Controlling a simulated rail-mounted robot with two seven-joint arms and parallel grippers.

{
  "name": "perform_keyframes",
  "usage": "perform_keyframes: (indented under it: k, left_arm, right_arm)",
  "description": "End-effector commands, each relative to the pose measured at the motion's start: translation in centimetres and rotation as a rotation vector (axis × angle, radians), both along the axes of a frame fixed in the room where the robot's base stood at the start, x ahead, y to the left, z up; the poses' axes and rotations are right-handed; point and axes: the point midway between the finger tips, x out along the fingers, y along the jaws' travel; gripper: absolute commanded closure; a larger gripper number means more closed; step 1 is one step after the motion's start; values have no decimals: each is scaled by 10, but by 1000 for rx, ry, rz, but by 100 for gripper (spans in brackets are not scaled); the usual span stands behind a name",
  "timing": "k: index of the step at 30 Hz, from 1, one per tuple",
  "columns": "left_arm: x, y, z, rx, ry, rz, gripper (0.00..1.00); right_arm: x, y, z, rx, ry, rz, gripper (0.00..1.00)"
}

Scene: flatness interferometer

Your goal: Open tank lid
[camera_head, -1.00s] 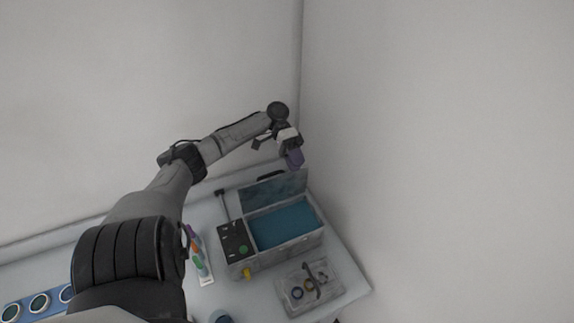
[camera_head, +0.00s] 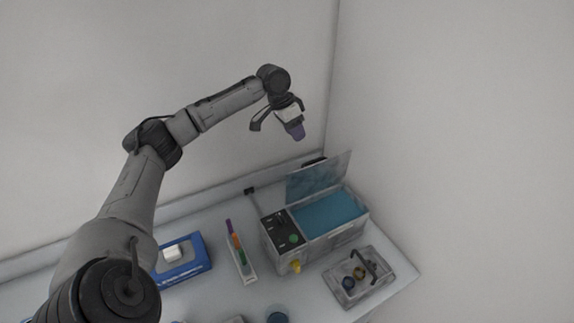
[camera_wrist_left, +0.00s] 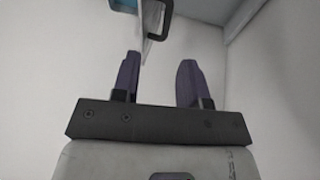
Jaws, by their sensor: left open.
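The tank (camera_head: 345,234) stands at the back right of the table, with blue liquid (camera_head: 328,213) showing inside. Its clear lid (camera_head: 318,177) stands raised at the tank's back edge, with a dark handle (camera_head: 313,162) behind its top. The lid's edge and handle also show at the top of the left wrist view (camera_wrist_left: 158,18). My left gripper (camera_head: 297,132) is open and empty, above the lid and apart from it. Its two purple fingers (camera_wrist_left: 160,80) show spread in the left wrist view. My right gripper is not in view.
A control panel (camera_head: 281,229) with a green button and a yellow tap (camera_head: 296,266) adjoins the tank's left side. A clear tray (camera_head: 359,285) with rings sits in front. A rack of coloured items (camera_head: 240,255) and a blue box (camera_head: 183,262) lie left. Walls rise behind and right.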

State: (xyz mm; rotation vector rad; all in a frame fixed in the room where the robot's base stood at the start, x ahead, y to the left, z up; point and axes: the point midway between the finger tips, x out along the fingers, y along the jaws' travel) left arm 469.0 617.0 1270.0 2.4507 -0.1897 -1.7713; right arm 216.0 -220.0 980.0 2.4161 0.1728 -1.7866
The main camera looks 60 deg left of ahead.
Motion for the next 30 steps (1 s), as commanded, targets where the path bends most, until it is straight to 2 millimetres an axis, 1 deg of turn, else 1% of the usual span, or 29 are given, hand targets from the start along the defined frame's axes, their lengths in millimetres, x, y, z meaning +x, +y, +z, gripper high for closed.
perform_keyframes:
  k: [3, 5, 8, 12, 21, 27, 30]
  left_arm:
    - [9, 8, 2, 39, -52, 51, 60]
    - [12, 8, 1, 33, -65, 66, 60]
    - [16, 7, -6, 25, -67, 78, 60]
    - [24, 4, -26, 24, -65, 78, 60]
    - [45, -3, -77, 24, -65, 78, 60]
    - [56, -6, -103, 23, -65, 79, 60]
    - [60, -6, -112, 24, -67, 80, 60]
  right_arm:
    - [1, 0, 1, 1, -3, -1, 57]
    - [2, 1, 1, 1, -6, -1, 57]
    - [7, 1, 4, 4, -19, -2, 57]
    - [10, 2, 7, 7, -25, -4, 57]
    - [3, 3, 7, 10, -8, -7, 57]
    - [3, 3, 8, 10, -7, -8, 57]
    - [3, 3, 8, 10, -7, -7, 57]
